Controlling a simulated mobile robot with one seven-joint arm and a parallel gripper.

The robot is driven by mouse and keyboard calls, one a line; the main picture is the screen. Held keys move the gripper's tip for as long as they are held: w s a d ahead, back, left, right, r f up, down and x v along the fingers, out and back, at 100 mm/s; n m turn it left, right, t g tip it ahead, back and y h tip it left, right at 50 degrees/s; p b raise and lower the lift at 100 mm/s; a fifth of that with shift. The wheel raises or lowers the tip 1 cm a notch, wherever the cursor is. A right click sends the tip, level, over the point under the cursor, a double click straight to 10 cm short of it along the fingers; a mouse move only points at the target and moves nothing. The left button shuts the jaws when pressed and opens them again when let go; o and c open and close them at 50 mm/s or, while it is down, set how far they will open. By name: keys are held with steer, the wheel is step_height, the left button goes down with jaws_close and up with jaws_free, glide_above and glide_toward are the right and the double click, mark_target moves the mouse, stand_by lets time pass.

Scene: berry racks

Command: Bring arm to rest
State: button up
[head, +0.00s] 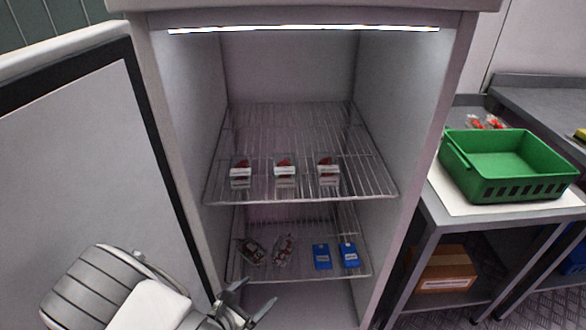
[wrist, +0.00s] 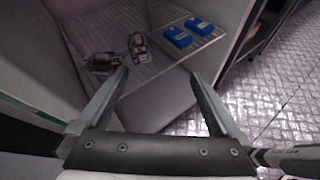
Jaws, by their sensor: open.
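My gripper (head: 252,299) is open and empty at the bottom of the head view, in front of the open cabinet's lower left part. In the wrist view my gripper (wrist: 158,78) has its two fingers spread wide with nothing between them. Beyond the fingertips is the lower wire shelf (wrist: 150,72). On it lie two clear packs with reddish contents (wrist: 138,45) and two blue boxes (wrist: 178,37). The fingers look apart from all of these.
The cabinet's door (head: 85,170) stands open at left, close to my arm. The upper shelf (head: 300,192) holds three berry packs (head: 284,171). At right, a green crate (head: 512,187) sits on a table with a cardboard box (head: 445,270) below. Textured floor (wrist: 270,95) is clear.

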steer(key=s+d+r+m+g+y, duration=0.1)
steer(key=d+r+m+g, duration=0.4)
steer(key=d+r+m, duration=0.65)
steer(key=s+d+r+m+g+y, duration=0.15)
steer(key=d+r+m+g, duration=0.45)
steer(key=r, duration=0.9)
steer(key=s+d+r+m+t+y, duration=0.4)
steer(key=s+d+r+m+t, duration=0.2)
steer(key=s+r+m, duration=0.55)
step_height(320, 180, up, 14)
steer(key=n+p, duration=0.1)
steer(key=p, duration=1.3)
steer(key=shift+w+r+g, duration=0.25)
steer(key=shift+w+g, duration=0.05)
steer(key=shift+w, duration=0.15)
